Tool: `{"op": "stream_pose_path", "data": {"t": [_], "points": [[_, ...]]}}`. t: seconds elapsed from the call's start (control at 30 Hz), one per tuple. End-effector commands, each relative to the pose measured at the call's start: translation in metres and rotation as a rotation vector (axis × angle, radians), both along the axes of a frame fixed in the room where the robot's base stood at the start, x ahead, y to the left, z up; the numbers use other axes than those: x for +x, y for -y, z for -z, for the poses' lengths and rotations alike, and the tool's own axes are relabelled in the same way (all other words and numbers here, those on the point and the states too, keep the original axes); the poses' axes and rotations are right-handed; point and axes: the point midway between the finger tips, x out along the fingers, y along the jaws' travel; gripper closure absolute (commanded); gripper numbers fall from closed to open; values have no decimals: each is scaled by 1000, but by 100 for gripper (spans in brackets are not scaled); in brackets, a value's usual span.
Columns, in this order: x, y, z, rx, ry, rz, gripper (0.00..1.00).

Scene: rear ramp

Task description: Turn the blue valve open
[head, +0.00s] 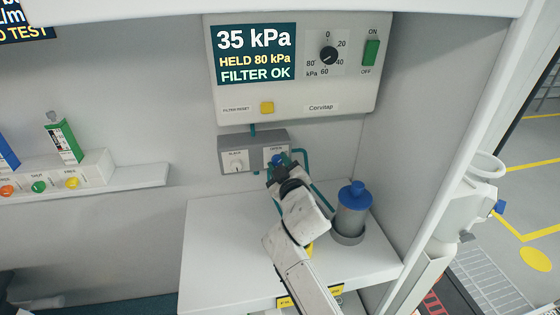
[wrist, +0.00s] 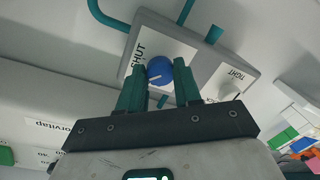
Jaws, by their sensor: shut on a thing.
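The blue valve (wrist: 159,69) is a round knob with a white mark, on a white plate of a grey panel (head: 224,160). In the wrist view the mark points left, toward the edge lettered SHUT. My gripper (wrist: 160,82) has its two teal fingers on either side of the knob and is shut on it. In the head view my gripper (head: 279,168) reaches up to the panel and hides most of the valve. The small label above the valve there seems to read OPEN.
A white knob (head: 236,166) sits left of the valve on the panel. Above hangs a control box (head: 295,105) reading 35 kPa, held 80 kPa, filter OK. A blue-capped canister (head: 352,212) stands right of my arm. Teal tubes run by the panel.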

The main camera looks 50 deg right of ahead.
Motion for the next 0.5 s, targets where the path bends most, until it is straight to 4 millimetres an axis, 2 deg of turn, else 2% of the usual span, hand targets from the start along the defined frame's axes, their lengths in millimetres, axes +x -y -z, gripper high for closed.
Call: {"op": "stream_pose_path", "data": {"t": [0.5], "points": [[1,-2,-1,-398,-270,-3,97]]}}
